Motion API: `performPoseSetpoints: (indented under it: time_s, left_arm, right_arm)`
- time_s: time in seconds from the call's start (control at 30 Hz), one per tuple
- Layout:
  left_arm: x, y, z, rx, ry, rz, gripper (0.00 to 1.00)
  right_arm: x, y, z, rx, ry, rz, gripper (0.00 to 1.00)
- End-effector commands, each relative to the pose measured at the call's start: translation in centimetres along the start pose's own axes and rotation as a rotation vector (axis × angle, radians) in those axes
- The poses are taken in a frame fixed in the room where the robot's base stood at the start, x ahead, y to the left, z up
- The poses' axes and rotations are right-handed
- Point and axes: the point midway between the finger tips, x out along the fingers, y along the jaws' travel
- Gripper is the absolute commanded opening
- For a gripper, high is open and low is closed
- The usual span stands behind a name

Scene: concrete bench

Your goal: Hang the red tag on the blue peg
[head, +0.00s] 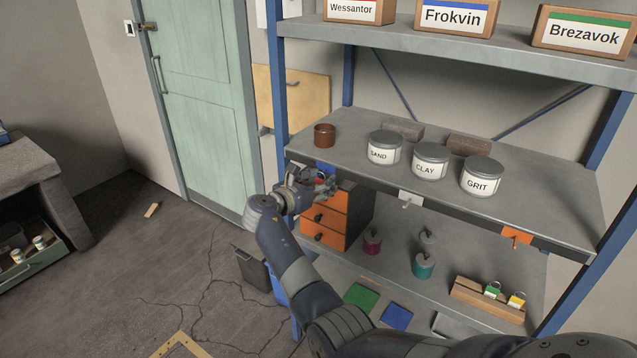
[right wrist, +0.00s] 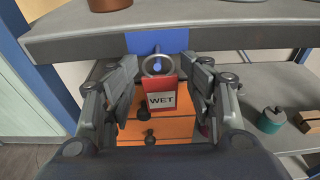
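The red tag (right wrist: 162,97), marked WET, hangs upright below the shelf edge in the right wrist view. Its metal ring (right wrist: 158,59) appears to be around the blue peg (right wrist: 157,67), which sticks out from a blue plate (right wrist: 174,40) on the shelf edge. My right gripper (right wrist: 162,98) is open, with one finger on each side of the tag and a visible gap to it on both sides. In the head view, the right gripper (head: 318,182) is at the left end of the middle shelf's front edge and largely hides the tag. My left gripper is out of view.
Orange drawers (head: 325,222) stand just behind and below the gripper. A brown cup (head: 325,135) and labelled tins (head: 430,160) stand on the shelf above. White (head: 410,200) and orange (head: 516,237) pegs are farther right. A wooden holder (head: 486,300) carries green and yellow tags.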

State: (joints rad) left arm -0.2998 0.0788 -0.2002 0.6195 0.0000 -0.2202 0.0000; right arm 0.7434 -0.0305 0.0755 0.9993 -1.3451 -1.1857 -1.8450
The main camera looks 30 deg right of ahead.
Motion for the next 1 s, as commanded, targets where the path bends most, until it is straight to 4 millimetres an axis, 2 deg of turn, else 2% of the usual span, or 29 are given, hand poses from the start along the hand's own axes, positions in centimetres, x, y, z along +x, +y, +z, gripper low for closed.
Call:
performPoseSetpoints:
  time_s: [0.27,0.4,0.57,0.8,1.0]
  left_arm:
    - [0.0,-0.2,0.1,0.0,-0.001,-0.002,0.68]
    - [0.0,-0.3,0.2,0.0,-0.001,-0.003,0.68]
    - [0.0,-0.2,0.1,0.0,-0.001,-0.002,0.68]
    - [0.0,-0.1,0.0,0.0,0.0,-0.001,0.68]
    - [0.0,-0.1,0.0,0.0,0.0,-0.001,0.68]
  right_arm:
    - [0.1,-0.1,-0.1,0.0,0.002,-0.003,0.52]
    - [-0.7,0.0,-0.1,-0.001,0.002,-0.001,0.52]
    - [-3.4,0.0,-0.1,0.001,0.002,0.002,0.52]
    - [-8.6,0.1,-0.1,0.0,0.002,0.002,0.52]
    - [-11.3,0.0,0.0,0.001,0.0,0.001,0.52]
